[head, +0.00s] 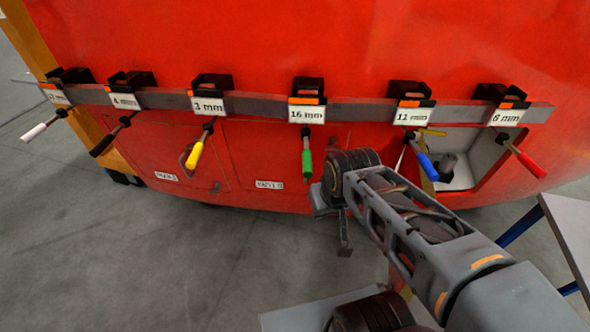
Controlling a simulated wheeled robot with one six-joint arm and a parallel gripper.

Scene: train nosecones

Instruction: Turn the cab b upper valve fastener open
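The red nosecone (270,40) fills the upper part of the head view. Two outlined panels with small white labels, a left label (166,176) and a right label (269,184), sit low on it; the lettering is too small to read. I cannot make out the cab b upper valve fastener; it may be small or hidden behind tools or my arm. My arm reaches in from the lower right. My gripper (344,242) seems to hang at the arm's far end, just right of the right label, mostly hidden by the wrist; its opening cannot be seen.
A grey rail (360,110) crosses the nosecone with several holders tagged by size. Handles stick out: white (33,133), black (103,145), yellow (195,155), green (306,164), blue (428,167) and red (531,165). A recess (465,170) opens right. Floor at left is clear.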

